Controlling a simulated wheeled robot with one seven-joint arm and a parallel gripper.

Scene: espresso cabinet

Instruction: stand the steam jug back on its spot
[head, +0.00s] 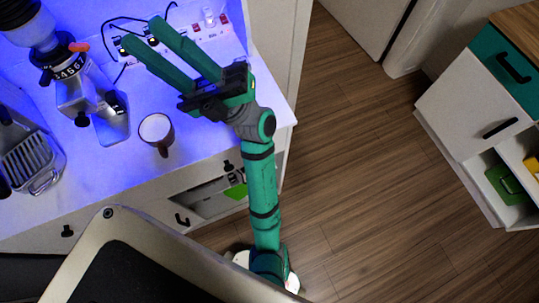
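My gripper (143,32) reaches over the blue-lit counter from the right. Its two long teal fingers are apart, with no jug visible between them. A small brown cup (168,138) with a whitish inside and a handle toward the front stands upright on the counter, below and apart from the fingers. I cannot tell whether it is the steam jug; no other vessel is clearly a jug. The jug's spot is not clearly marked in this view.
A power strip (207,28) with plugs and cables lies near the fingertips. Counter right of the cup is clear. A drawer cabinet (470,105) stands across the open floor.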

